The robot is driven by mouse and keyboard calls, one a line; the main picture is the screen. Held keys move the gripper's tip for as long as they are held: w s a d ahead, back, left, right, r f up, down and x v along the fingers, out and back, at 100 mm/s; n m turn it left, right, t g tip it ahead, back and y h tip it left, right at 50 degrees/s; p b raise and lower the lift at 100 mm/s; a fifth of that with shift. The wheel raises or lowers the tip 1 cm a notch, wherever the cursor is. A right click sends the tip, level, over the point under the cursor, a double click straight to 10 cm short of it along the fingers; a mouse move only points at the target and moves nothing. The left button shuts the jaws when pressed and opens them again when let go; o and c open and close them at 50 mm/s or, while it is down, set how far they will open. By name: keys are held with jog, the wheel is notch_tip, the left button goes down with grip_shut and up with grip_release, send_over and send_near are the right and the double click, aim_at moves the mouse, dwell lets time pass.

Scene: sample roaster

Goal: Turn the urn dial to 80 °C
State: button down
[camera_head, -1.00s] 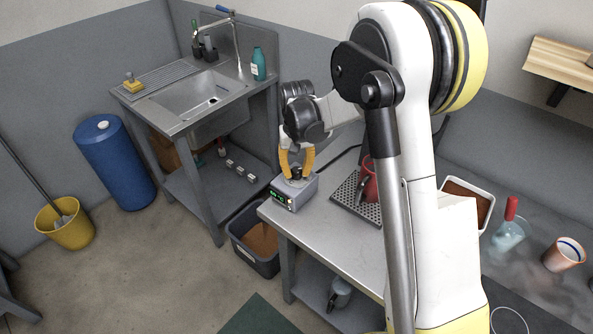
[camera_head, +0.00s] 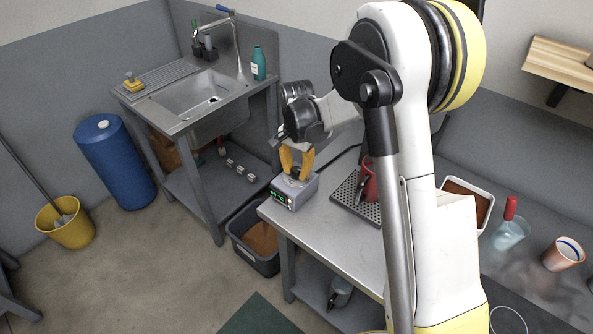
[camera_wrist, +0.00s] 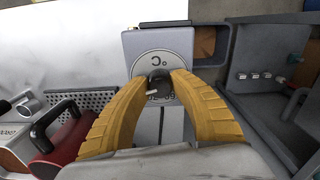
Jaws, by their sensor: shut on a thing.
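The urn control is a small grey box with a green display (camera_head: 283,194) on its front, at the left corner of the steel table (camera_head: 325,213). Its dark dial (camera_wrist: 158,78) sits on a pale round scale plate (camera_wrist: 140,68) in the wrist view. A "°C" mark shows there; the numbers are partly covered and too small to read. My gripper (camera_head: 296,171) has its yellow fingers shut on the dial from above, one fingertip on each side. A light pointer mark shows on the dial. The display's digits cannot be read.
A red jug (camera_head: 368,181) stands on a black drip grid (camera_head: 346,197) right of the box. A grey bin (camera_head: 262,250) with brown contents is below the table's left edge. A sink unit (camera_head: 180,100) stands behind to the left.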

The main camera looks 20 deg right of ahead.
aim_at(297, 169)
dwell(0.5)
jog(key=c, duration=1)
grip_release()
jog(key=shift+c, duration=0.2)
notch_tip(297, 169, up, 12)
